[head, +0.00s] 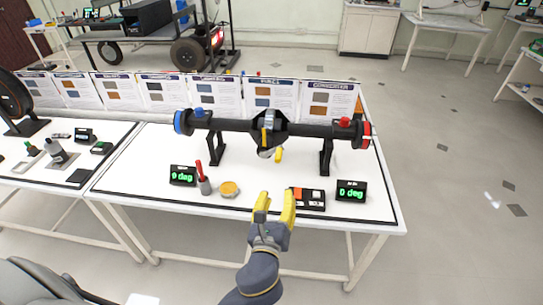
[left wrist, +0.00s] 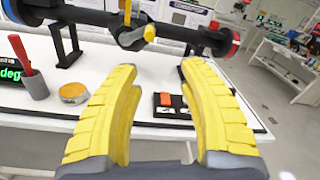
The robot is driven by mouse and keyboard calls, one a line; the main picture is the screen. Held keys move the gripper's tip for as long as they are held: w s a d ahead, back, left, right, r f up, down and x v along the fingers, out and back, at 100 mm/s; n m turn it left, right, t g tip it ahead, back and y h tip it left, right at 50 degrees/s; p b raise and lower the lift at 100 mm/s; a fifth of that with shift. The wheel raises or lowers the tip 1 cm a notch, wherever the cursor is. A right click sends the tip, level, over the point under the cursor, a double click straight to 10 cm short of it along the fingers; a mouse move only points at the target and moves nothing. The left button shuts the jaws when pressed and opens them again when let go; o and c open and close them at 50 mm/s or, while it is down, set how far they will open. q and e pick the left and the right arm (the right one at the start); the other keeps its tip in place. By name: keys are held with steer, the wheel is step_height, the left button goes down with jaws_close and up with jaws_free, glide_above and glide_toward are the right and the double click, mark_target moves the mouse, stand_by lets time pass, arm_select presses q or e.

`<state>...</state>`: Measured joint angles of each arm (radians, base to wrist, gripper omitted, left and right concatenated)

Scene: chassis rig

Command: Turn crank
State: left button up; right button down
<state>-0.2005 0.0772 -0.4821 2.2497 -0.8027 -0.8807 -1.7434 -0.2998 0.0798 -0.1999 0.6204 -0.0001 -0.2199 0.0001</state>
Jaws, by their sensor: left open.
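A black axle (head: 224,124) lies across two black stands on the white table, with a blue end at left and a red end at right. At its middle housing (head: 266,126) there is a grey crank part with a yellow handle (head: 278,155). The yellow handle also shows in the left wrist view (left wrist: 149,33). My left gripper (head: 276,196) is open and empty, with yellow fingers, nearer the table's front edge than the crank. In the left wrist view the crank lies beyond the fingertips (left wrist: 159,66), up and to the left. My right gripper is not in view.
Two displays reading 0 deg (head: 183,176) (head: 351,191) stand left and right. A grey cup with a red-handled tool (head: 204,185), an orange-topped round tin (head: 229,189) and a black tray (head: 312,199) sit near the front. Printed panels (head: 215,95) line the back.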

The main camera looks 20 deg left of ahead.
mark_target(279, 156)
arm_select(q)
steer(key=w+a+m, duration=0.1)
steer(key=w, duration=0.4)
steer(key=w+a+m, duration=0.1)
steer(key=w+a, duration=0.1)
steer(key=w, duration=0.4)
steer(key=w+a+m, duration=0.1)
steer(key=w, duration=0.4)
steer(key=shift+w+a+r+y, duration=0.15)
steer(key=shift+w+a+y, duration=0.25)
steer(key=shift+c, duration=0.4)
jaws_close()
